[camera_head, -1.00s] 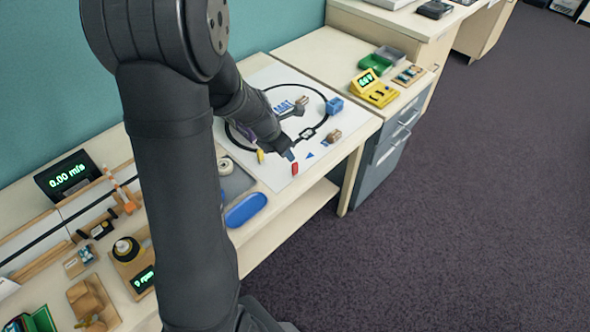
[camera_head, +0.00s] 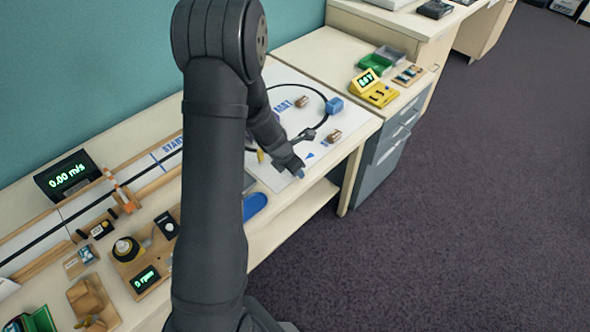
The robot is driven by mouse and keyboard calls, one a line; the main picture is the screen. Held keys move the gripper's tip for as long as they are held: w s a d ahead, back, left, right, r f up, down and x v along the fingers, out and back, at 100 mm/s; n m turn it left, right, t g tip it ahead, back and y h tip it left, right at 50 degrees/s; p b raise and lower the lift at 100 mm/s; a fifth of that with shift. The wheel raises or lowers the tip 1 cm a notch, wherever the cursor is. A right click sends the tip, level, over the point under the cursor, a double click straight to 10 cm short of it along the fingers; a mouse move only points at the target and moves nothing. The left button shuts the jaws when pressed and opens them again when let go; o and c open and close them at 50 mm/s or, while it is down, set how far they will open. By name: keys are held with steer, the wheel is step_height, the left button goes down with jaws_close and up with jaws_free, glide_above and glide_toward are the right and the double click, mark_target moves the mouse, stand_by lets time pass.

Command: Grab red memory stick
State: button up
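My gripper (camera_head: 298,171) is low over the front edge of the white mat (camera_head: 333,152), pointing down. The view is too small to show whether its fingers are apart or closed. No red stick shows now. A small red upright piece stood at this spot in the earlier frame, and my gripper now covers that place. I cannot tell whether the gripper touches or holds it. A small yellow piece (camera_head: 260,156) stands to the left of the gripper, partly beside my arm.
A blue block (camera_head: 334,106) and small brown blocks (camera_head: 333,137) stand on the mat. A blue case (camera_head: 255,205) lies at the table's front, partly behind my arm. A yellow meter (camera_head: 375,90) and a green tray (camera_head: 375,64) are at the back right.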

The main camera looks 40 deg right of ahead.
steer(key=shift+d+f, duration=0.1)
steer(key=shift+f, duration=0.2)
jaws_close()
steer(key=shift+r, duration=0.1)
